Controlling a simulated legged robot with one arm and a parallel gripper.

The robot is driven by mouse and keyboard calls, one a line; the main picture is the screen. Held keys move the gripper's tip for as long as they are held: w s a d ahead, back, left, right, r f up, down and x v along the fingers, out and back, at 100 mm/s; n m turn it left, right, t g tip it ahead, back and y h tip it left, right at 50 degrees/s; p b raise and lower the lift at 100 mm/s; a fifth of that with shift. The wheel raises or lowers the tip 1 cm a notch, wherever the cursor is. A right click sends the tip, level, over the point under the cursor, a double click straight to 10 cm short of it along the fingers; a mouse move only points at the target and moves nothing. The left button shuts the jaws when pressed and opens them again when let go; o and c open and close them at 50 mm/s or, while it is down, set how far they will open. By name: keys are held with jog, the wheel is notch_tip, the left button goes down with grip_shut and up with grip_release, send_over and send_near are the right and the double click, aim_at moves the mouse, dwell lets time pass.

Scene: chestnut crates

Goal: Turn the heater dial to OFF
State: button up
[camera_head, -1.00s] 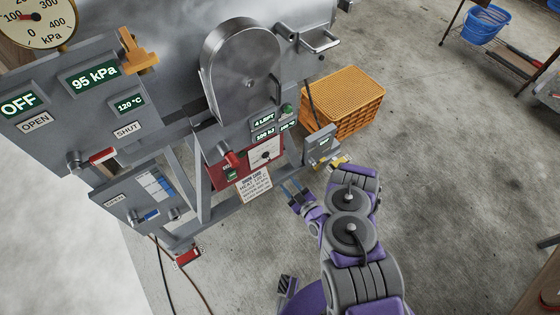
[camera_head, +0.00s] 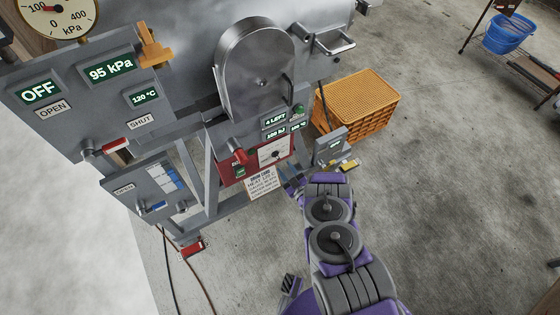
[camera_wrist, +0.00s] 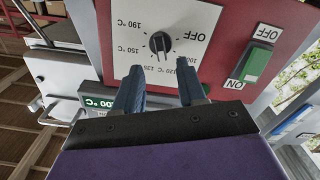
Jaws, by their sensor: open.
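The heater dial (camera_wrist: 160,43) is a small black knob on a white plate (camera_wrist: 124,62) set in a red panel. The plate shows upside down in the wrist view, with OFF at its upper right and temperature marks around the left and below. I cannot tell surely which mark the knob points at. In the head view the dial (camera_head: 277,154) sits low on the grey machine. My gripper (camera_wrist: 158,80) is open, its two blue fingers pointing at the plate just below the knob in the wrist view, apparently apart from it. In the head view my gripper (camera_head: 292,184) is partly hidden by my arm.
A green ON/OFF switch (camera_wrist: 258,64) is beside the dial plate. A small grey box (camera_head: 331,146) with a yellow part stands right of the panel. An orange crate (camera_head: 357,100) stands behind it. Open concrete floor (camera_head: 450,200) lies to the right.

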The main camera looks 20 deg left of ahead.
aim_at(277, 158)
jog(key=x, duration=0.5)
jog(key=shift+a+f+b, duration=0.15)
jog(key=shift+a+b, duration=0.15)
jog(key=shift+b, duration=0.1)
jog(key=shift+d, duration=0.15)
jog(key=shift+c, duration=0.3)
grip_shut()
